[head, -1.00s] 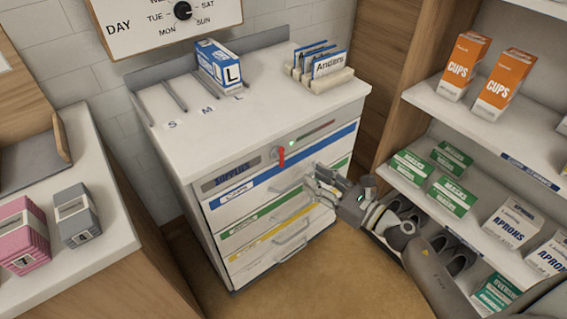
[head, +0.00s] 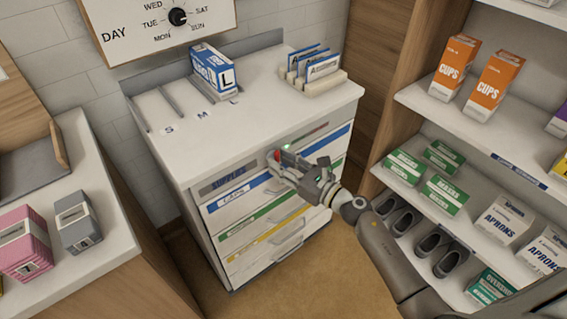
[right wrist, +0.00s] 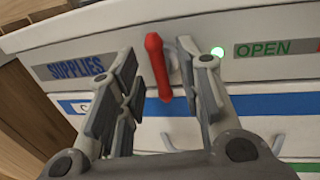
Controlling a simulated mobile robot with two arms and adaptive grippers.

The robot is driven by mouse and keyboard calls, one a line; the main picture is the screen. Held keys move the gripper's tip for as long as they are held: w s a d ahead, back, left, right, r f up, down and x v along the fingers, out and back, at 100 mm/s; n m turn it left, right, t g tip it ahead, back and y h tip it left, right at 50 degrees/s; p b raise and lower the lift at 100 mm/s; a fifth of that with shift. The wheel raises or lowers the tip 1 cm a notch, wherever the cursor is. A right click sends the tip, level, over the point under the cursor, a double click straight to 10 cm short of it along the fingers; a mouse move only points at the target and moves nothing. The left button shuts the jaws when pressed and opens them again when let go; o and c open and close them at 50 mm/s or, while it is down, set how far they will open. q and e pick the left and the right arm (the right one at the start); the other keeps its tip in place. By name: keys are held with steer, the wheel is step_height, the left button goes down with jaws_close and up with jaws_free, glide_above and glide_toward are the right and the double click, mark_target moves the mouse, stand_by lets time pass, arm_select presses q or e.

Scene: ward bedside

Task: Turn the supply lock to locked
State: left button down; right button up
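The supply lock is a red lever (right wrist: 157,66) on the grey top panel of the supply cabinet (head: 236,140). In the right wrist view it hangs nearly straight down, its lower end leaning slightly right. My right gripper (right wrist: 160,75) is open, one finger on each side of the lever, with gaps showing. In the head view my right gripper (head: 279,167) is at the panel and hides most of the lever (head: 275,155). My left gripper is not in view.
Drawers with blue, green and yellow strips and protruding handles (head: 287,243) lie below the lock. A glove box (head: 212,68) and a card rack (head: 313,80) stand on top. An open shelf (head: 450,119) with boxes is at right, a side counter (head: 95,160) at left.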

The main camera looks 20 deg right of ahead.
jaws_close()
steer(key=shift+f+m, duration=0.1)
steer(key=shift+m, duration=0.2)
steer(key=m+t+b, duration=0.1)
steer(key=m, duration=0.5)
steer(key=m+t+h+b, duration=0.1)
steer(key=m, duration=0.6)
steer(key=m+t+h+b, duration=0.1)
steer(key=m, duration=0.5)
steer(key=shift+f+t+b, duration=0.3)
steer(key=shift+f, duration=0.05)
steer(key=shift+m, duration=0.4)
jaws_free()
